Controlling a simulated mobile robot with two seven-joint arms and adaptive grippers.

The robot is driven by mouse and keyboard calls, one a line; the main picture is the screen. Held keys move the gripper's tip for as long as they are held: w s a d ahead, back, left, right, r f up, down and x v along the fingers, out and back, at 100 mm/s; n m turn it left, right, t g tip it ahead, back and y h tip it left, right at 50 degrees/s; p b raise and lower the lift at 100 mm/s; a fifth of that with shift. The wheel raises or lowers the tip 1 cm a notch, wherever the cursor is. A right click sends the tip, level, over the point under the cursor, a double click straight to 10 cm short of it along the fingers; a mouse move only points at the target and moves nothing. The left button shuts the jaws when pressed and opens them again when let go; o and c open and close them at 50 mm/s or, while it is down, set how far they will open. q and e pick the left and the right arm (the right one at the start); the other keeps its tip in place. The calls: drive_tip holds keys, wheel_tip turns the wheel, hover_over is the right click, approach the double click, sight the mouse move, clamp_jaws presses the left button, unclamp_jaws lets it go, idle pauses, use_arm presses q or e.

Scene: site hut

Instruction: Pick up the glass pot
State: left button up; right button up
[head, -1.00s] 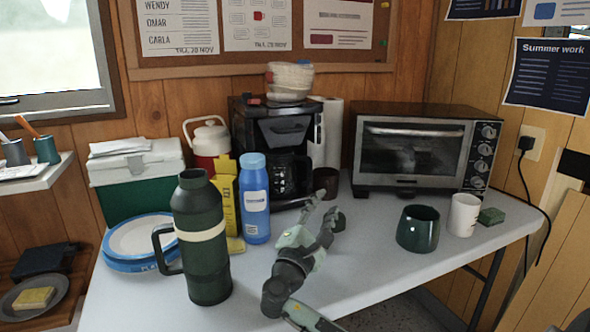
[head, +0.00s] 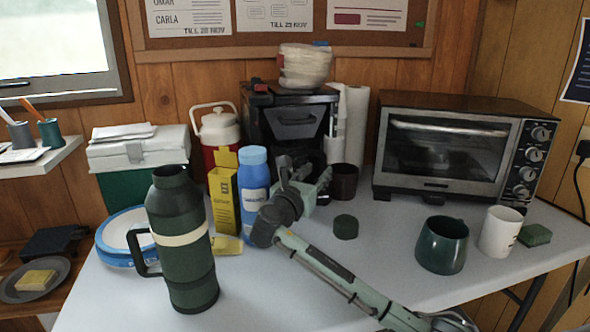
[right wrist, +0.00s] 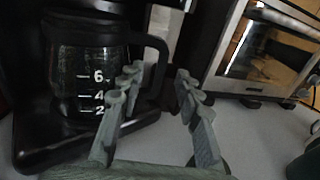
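The glass pot (right wrist: 88,75) is a dark carafe with white level marks and a black handle. It sits in the black coffee machine (head: 292,118), its handle on the right in the right wrist view. In the head view it is mostly hidden behind my right gripper (head: 304,174). In the right wrist view that gripper (right wrist: 158,82) is open and empty. Its fingers point at the machine, with the handle just beyond the gap between the fingertips; I see no contact. My left gripper is not in view.
A blue bottle (head: 254,190), a yellow box (head: 223,200) and a green flask (head: 182,240) stand left of my right arm. A brown mug (head: 344,181) and a dark green lid-like disc (head: 346,227) are close on its right. A toaster oven (head: 445,150), green pot (head: 442,246) and white mug (head: 500,232) stand further right.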

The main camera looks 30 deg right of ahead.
sight(322, 168)
drive_tip(key=x, duration=0.5)
drive_tip(key=shift+s+f, duration=0.1)
drive_tip(key=shift+f, duration=0.15)
clamp_jaws()
drive_tip(key=shift+r, duration=0.1)
